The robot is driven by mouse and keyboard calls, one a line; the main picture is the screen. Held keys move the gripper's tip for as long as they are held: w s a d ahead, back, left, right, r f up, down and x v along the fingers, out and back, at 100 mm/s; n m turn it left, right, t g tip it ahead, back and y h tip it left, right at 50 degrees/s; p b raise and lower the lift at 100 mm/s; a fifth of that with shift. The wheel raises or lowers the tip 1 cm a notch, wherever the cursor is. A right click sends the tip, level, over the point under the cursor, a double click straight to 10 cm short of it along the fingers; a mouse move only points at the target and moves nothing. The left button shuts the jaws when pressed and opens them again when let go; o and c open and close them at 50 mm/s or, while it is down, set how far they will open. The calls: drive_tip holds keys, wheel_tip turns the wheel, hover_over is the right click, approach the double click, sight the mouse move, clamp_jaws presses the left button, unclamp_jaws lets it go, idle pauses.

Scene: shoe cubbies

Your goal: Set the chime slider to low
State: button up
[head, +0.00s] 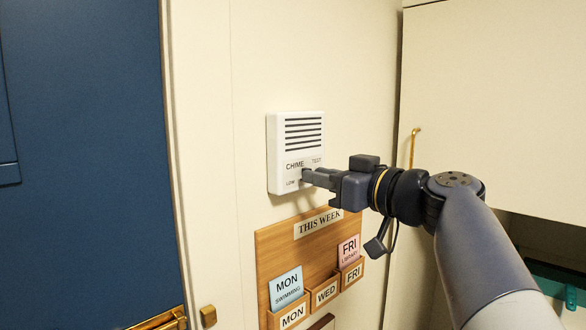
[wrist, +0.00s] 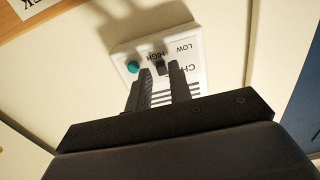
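The white chime box (head: 273,150) is on the wall, with dark slots above and the words CHIME, TEST and LOW on its lower part. In the wrist view the box (wrist: 205,32) appears turned round. Its small dark slider knob (wrist: 161,70) sits beside the HIGH label, away from the LOW label. My gripper (head: 306,176) is at the lower front of the box. In the wrist view my gripper (wrist: 160,74) is open, one finger on each side of the knob, with gaps showing. Whether the fingertips touch the box face is unclear.
A teal button (wrist: 133,67) is on the box beside the left finger. A wooden THIS WEEK board (head: 275,245) with card pockets hangs just below. A blue door (head: 85,150) is at left. A pale cabinet with a brass handle (head: 414,148) is at right.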

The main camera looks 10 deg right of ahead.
drive_tip(key=shift+w+a, duration=0.25)
drive_tip(key=shift+w, duration=0.1)
drive_tip(key=shift+c, duration=0.6)
clamp_jaws()
